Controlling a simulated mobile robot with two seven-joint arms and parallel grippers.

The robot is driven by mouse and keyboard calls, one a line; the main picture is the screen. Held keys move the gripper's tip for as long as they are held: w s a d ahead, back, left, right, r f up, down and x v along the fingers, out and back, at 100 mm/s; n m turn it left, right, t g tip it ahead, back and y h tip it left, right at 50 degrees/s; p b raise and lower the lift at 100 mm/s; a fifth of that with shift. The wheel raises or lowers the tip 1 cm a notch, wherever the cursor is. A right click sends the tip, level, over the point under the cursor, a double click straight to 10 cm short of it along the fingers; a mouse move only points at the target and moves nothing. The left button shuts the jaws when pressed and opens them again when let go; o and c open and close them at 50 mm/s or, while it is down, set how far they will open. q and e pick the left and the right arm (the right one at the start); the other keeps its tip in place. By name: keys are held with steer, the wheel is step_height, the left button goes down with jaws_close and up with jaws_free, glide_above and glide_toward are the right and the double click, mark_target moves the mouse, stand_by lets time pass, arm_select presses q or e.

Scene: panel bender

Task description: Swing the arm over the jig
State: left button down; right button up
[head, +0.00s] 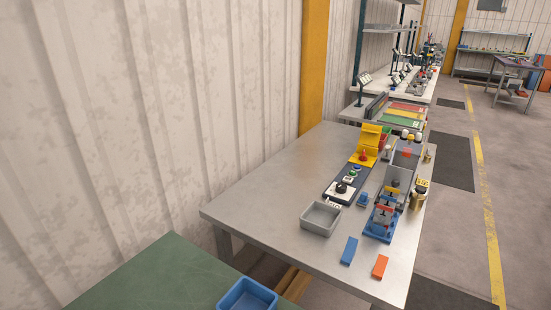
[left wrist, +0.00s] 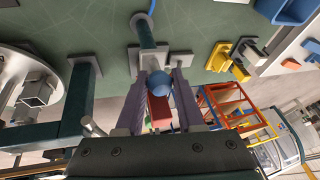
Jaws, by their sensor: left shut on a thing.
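In the left wrist view my left gripper (left wrist: 159,82) is shut on a blue ball knob (left wrist: 158,84), with one finger on each side of it. A dark cylindrical post with a grey base plate (left wrist: 176,58) stands just beyond the knob. A red block (left wrist: 159,112) shows below the knob, between the fingers. At the left, a dark green bar (left wrist: 75,105) lies beside a round grey plate (left wrist: 12,62) carrying a square metal piece (left wrist: 38,90). I cannot tell which part is the jig. Neither gripper shows in the head view.
A green bench top (head: 165,275) with a blue tray (head: 247,296) is at the head view's bottom. A grey table (head: 265,190) beyond holds a grey bin (head: 321,218) and small fixtures. In the wrist view, a yellow bracket (left wrist: 220,55) stands right of the post.

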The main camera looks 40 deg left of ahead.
arm_select(q)
steer(key=c, duration=0.5)
jaws_free()
steer(key=shift+c, duration=0.2)
steer(key=p+v, duration=0.2)
steer(key=v, duration=0.8)
